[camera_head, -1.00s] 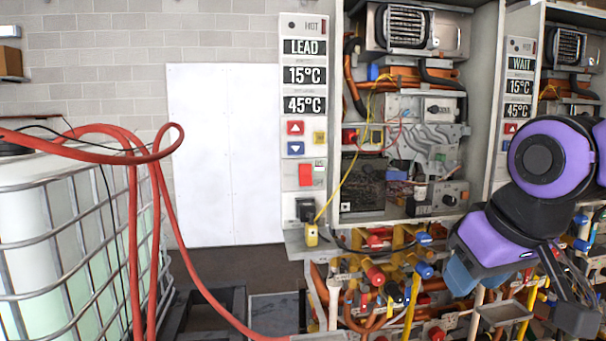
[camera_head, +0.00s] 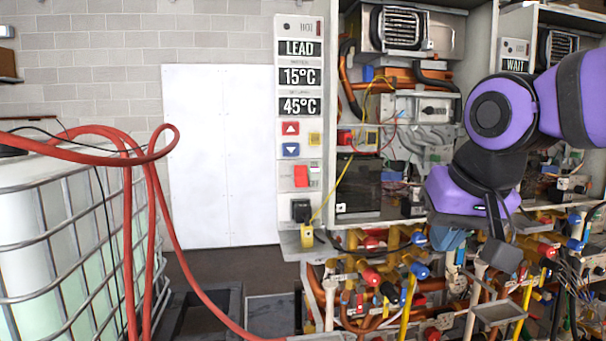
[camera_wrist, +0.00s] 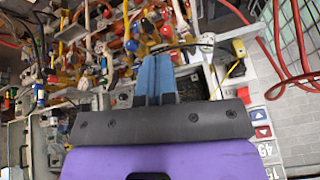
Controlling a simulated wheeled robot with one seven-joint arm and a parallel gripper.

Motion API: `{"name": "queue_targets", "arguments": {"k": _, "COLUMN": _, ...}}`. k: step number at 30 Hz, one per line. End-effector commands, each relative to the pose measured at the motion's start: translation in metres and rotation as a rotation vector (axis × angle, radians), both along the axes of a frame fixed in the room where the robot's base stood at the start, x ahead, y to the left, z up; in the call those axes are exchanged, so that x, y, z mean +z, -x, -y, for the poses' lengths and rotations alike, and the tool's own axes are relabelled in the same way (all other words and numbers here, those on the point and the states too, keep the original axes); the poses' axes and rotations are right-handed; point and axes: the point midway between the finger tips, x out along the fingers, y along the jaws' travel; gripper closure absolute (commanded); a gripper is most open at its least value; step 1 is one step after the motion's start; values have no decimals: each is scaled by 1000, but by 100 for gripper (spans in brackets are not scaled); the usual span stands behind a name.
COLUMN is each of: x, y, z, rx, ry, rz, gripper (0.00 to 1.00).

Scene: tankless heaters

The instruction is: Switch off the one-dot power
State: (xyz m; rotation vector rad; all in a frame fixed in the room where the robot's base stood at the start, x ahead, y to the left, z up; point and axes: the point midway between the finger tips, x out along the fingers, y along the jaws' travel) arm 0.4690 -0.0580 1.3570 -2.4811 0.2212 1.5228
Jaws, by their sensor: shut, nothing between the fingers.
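The left heater's panel (camera_head: 286,215) shows LEAD, 15°C and 45°C. A red switch (camera_head: 301,176) sits low on it, below the red up and blue down buttons; its rocker position is too small to tell. I cannot read clear dot marks beside it. My gripper (camera_head: 447,238) is at the right of the panel, in front of the pipes below the open cabinet, apart from the switch. Its blue fingers also show in the wrist view (camera_wrist: 155,75), shut and empty. In that view the panel's red button (camera_wrist: 258,114) is at the right.
A black socket with a yellow plug (camera_head: 306,235) and cable is under the switch. Pipes and valves (camera_head: 385,290) crowd the area below the cabinet. A second heater panel (camera_head: 514,57) reads WAIT.

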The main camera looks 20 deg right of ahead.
Motion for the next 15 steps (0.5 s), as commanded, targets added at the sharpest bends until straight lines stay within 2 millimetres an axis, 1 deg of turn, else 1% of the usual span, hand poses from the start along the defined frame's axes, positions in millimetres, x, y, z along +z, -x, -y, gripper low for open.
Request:
{"name": "queue_targets", "arguments": {"k": 1, "x": 9, "y": -11, "z": -4, "rx": -48, "ry": -23, "rz": 1, "gripper": 100}}
{"name": "queue_targets", "arguments": {"k": 3, "x": 21, "y": -24, "z": -9, "rx": -127, "ry": -57, "rz": 5, "gripper": 100}}
{"name": "queue_targets", "arguments": {"k": 8, "x": 46, "y": -54, "z": -22, "rx": -304, "ry": -140, "rz": 18, "gripper": 100}}
{"name": "queue_targets", "arguments": {"k": 15, "x": 80, "y": -100, "z": -47, "rx": -570, "ry": -274, "rz": 42, "gripper": 100}}
